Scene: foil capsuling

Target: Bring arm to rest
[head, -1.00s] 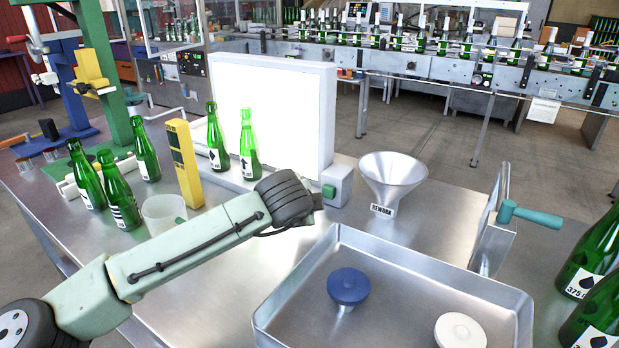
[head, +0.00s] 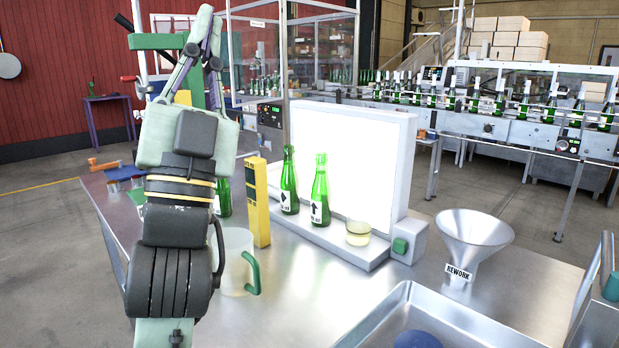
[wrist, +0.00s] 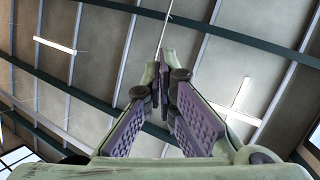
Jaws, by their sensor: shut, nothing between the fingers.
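My gripper (head: 210,52) is raised at the left of the head view, pointing up, well above the metal table (head: 520,300). Its fingers converge at the tips. In the wrist view my gripper (wrist: 165,65) points at the ceiling, with nothing between its purple-padded fingers. My arm hangs in front of the left part of the table and hides some of the things there.
Two green bottles (head: 319,190) and a small jar (head: 358,233) stand before the bright panel (head: 350,140). A clear mug (head: 237,262) and a yellow post (head: 257,200) are close beside my arm. A funnel (head: 472,240) and a tray (head: 405,300) are at right.

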